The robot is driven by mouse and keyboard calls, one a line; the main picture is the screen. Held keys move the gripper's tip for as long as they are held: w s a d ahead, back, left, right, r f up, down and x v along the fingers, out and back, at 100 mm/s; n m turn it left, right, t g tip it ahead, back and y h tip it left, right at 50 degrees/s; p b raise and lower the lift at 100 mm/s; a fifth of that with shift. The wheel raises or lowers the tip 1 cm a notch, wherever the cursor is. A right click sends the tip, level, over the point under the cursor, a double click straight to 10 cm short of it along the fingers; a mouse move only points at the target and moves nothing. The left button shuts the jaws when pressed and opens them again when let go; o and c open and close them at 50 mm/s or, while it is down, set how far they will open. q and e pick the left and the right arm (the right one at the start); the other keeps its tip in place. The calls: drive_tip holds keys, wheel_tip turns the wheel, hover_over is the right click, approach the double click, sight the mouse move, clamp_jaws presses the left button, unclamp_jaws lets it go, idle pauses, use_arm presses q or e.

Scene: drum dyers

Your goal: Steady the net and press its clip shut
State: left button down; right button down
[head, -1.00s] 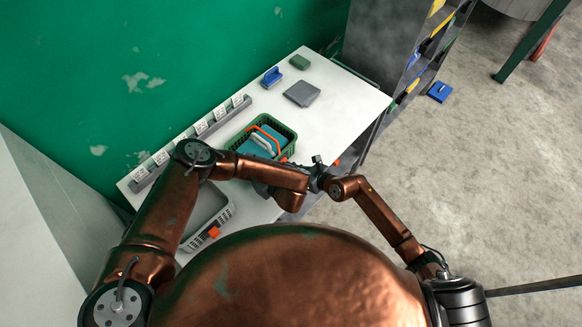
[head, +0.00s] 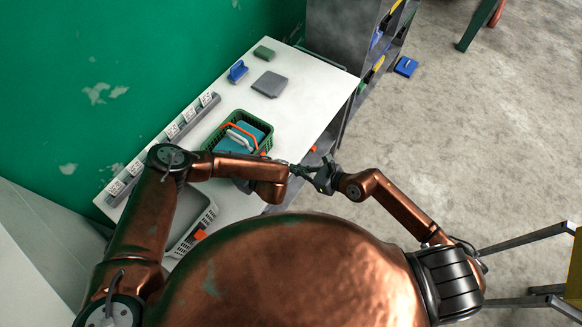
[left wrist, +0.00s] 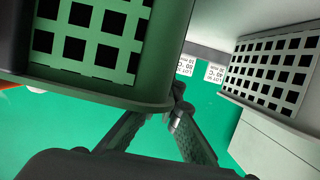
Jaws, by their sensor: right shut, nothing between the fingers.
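I cannot make out the net or its clip with certainty in either view. My right gripper (head: 298,170) is shut and empty at the front edge of the table, close beside the end of my left forearm. My left gripper is mostly hidden under my left forearm in the head view.
On the white table (head: 310,95) stand a green basket (head: 243,115) with an orange handle and blue contents, and a grey basket (head: 205,220) with an orange piece. A blue block (head: 238,71), a grey flat item (head: 270,84) and a green block (head: 263,52) lie farther back.

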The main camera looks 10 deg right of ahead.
use_arm(q)
drive_tip(key=shift+a, duration=0.15)
drive_tip(key=c, duration=2.1)
unclamp_jaws()
